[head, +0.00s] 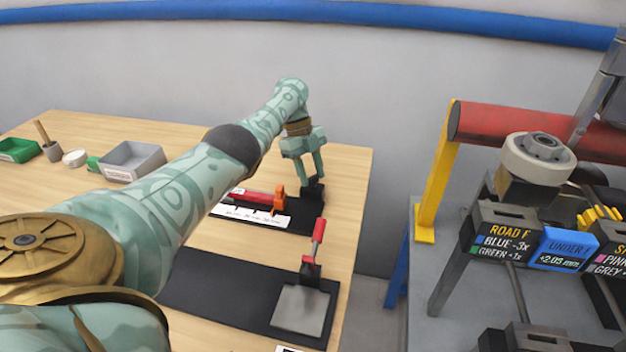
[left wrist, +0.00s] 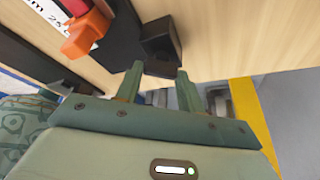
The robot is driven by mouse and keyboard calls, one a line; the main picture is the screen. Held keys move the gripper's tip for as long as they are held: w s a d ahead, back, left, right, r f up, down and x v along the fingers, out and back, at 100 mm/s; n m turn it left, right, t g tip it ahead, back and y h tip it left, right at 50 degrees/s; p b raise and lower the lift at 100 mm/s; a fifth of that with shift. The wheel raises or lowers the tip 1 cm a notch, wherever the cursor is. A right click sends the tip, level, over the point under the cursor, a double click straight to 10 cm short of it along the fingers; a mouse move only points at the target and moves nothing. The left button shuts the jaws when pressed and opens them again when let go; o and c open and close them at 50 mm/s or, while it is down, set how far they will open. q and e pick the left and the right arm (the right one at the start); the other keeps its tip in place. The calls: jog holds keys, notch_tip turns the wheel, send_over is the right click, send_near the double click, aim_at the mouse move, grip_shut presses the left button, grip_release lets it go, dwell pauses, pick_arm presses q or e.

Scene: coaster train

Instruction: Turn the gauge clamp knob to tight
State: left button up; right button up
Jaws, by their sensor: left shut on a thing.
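The gauge lies on the wooden bench in the head view: a black base (head: 291,222) with a white printed scale (head: 252,215), a red bar (head: 252,196) and an orange slider (head: 279,200). A black knob-like block (head: 314,190) stands at its far right end. My left gripper (head: 312,178) points down at this block, its fingers on either side of it. In the left wrist view the black block (left wrist: 160,40) lies at the fingertips (left wrist: 162,78), and the orange slider (left wrist: 88,35) is to the left. Any tight marking is not readable. My right gripper is not in view.
A black plate with a red-handled clamp (head: 317,240) and a grey pad (head: 300,310) is nearer on the bench. A grey tray (head: 132,161) and a green bin (head: 18,149) stand at the left. A separate grey station with a labelled blue card (head: 562,249) is at the right.

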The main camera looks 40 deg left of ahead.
pick_arm(q)
jog(key=m+b, duration=0.1)
jog(key=m+g+b, duration=0.1)
jog(key=m+b, duration=0.1)
jog(key=shift+f, duration=0.3)
jog(key=shift+w+r+m+g+y+b, duration=0.15)
jog(key=shift+m+g+y+b, duration=0.35)
jog(key=shift+m+b, duration=0.55)
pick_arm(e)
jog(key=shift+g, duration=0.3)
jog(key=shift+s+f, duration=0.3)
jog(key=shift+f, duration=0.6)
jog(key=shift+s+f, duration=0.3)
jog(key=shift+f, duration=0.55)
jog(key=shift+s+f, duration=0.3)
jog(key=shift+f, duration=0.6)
pick_arm(q)
jog(key=shift+r+m, duration=0.1)
jog(key=shift+m, duration=0.15)
jog(key=o, duration=1)
jog(key=shift+r, duration=0.1)
